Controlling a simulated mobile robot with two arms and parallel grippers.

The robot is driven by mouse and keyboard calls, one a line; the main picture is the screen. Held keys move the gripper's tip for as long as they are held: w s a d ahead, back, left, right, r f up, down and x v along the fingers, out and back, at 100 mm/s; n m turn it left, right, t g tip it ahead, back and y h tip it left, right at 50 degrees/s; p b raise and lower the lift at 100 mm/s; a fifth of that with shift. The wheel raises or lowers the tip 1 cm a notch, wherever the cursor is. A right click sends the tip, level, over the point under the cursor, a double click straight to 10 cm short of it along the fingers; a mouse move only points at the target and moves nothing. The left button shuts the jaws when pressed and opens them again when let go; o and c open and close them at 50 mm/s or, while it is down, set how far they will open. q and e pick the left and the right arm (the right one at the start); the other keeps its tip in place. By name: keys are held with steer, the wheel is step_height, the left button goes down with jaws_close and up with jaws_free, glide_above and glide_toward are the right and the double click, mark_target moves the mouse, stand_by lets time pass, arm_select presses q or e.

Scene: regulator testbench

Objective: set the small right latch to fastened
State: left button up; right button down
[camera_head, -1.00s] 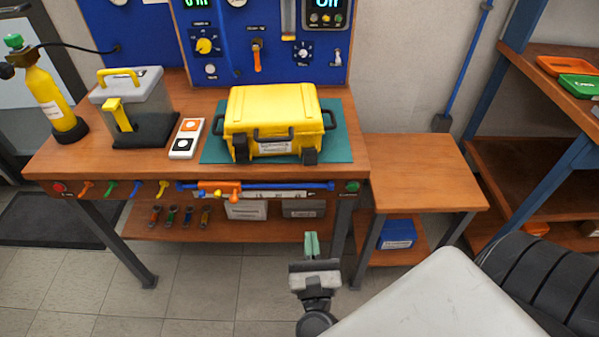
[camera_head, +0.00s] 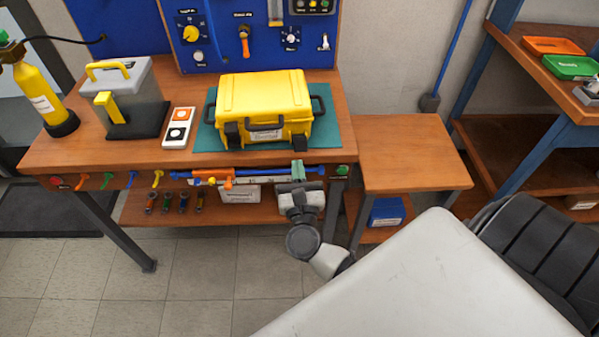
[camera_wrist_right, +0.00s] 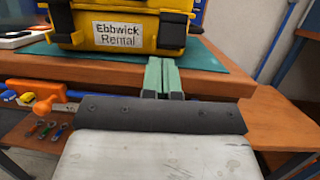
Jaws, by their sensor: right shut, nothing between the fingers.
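The yellow case (camera_head: 265,97) stands closed on the teal mat on the bench. On its front are two black latches, with a handle between them. The small right latch (camera_head: 299,133) is at the case's front right; it also shows in the right wrist view (camera_wrist_right: 173,30). I cannot tell whether it is fastened. My right gripper (camera_head: 298,170) is shut and empty at the bench's front edge, below and in front of that latch, apart from it. Its pale green fingers (camera_wrist_right: 162,76) point towards the case in the right wrist view. My left gripper is not in view.
The teal mat (camera_head: 338,135) lies under the case. A blue rail with an orange valve (camera_head: 228,178) runs along the bench front, close to my right gripper. A lower side table (camera_head: 415,150) is clear. A two-button box (camera_head: 178,128) stands left of the case.

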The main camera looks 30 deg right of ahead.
steer(key=shift+w+d+r, duration=0.15)
steer(key=shift+w+r, duration=0.1)
steer(key=shift+r, duration=0.3)
